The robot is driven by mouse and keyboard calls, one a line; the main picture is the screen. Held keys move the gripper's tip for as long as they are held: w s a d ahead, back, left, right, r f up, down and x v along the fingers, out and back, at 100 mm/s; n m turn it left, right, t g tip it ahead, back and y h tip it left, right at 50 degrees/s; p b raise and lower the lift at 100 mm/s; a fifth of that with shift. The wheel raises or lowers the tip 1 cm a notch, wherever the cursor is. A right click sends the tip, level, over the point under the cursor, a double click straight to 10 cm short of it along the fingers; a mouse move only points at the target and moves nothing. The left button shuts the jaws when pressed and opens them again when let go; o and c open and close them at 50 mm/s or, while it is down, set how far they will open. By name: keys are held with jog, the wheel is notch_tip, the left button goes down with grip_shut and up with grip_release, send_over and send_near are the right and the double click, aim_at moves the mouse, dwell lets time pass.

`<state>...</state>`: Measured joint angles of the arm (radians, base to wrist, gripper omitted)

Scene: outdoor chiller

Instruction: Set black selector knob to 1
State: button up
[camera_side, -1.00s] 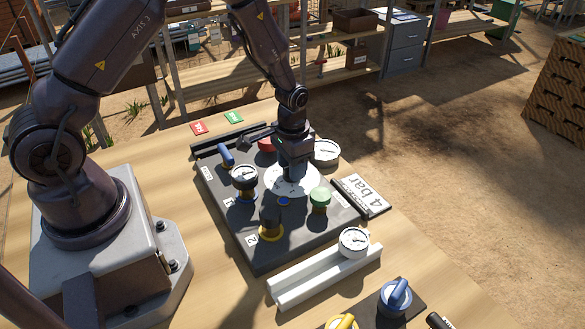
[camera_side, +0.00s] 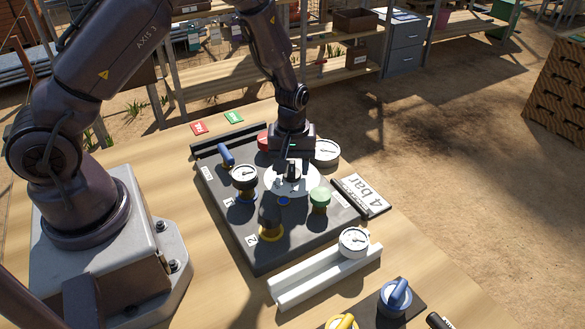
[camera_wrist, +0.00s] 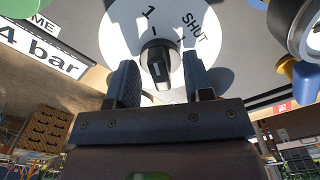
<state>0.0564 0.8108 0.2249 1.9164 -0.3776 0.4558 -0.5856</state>
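The black selector knob (camera_side: 291,173) stands on a round white dial (camera_side: 275,187) in the middle of the dark panel. In the wrist view the knob (camera_wrist: 160,62) has a pale mark on its front, and the dial (camera_wrist: 118,40) carries a "1" at upper left and "SHUT" at upper right. I cannot tell for sure which mark the knob points to. My gripper (camera_side: 291,157) is just above the knob, pointing down. In the wrist view its two fingers are spread on either side of the knob with gaps, so it is open and empty.
Around the dial stand a green knob (camera_side: 320,197), a yellow-based knob (camera_side: 271,224), a gauge (camera_side: 244,177), a red knob (camera_side: 264,141), a blue lever (camera_side: 227,155) and a white gauge (camera_side: 327,151). A "4 bar" plate (camera_side: 362,194) lies at the panel's right edge.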

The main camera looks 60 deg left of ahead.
aim_at(292, 165)
jog(key=o, duration=0.5)
jog(key=shift+r, duration=0.1)
jog(key=shift+r, duration=3.4)
notch_tip(292, 165, up, 12)
jog(key=s+d+r+m+t, duration=0.1)
jog(key=s+r+m+t, duration=0.1)
jog(key=s, duration=0.4)
jog(key=s+d+r+m+t, duration=0.1)
jog(key=s+d+r+m, duration=0.1)
jog(key=s+r+m, duration=0.3)
jog(key=s+d+r+m+t, duration=0.2)
jog(key=s+r+m, duration=0.2)
jog(key=s, duration=0.3)
jog(key=shift+s+r+m+t, duration=0.2)
jog(key=shift+m+t, duration=0.1)
jog(key=shift+m, duration=0.1)
